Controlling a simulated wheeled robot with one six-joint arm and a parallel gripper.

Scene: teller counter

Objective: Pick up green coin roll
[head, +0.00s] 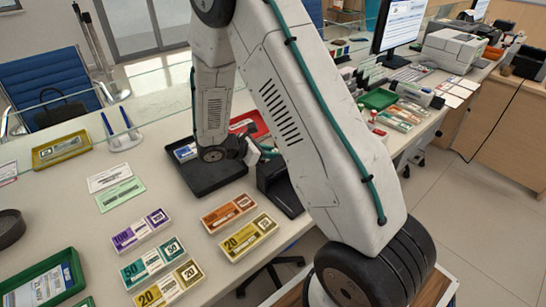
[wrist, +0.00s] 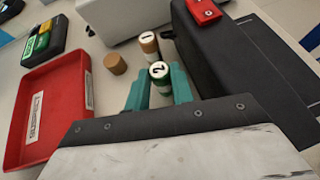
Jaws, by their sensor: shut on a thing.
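In the wrist view, the green coin roll (wrist: 160,76) stands upright with a white end marked with a number. My gripper (wrist: 159,88) is shut on it, with one teal finger on each side. Its lower part is hidden by my wrist housing. In the head view, my gripper (head: 262,150) is mostly hidden behind my arm, near the red tray (head: 262,119), and I cannot make out the coin roll there.
A brown coin roll (wrist: 149,43) stands just behind the green one, and a plain brown cylinder (wrist: 115,64) is to its left. A red tray (wrist: 45,125) lies left. A large black device (wrist: 240,65) stands close on the right. Banknote bundles (head: 248,237) lie on the front counter.

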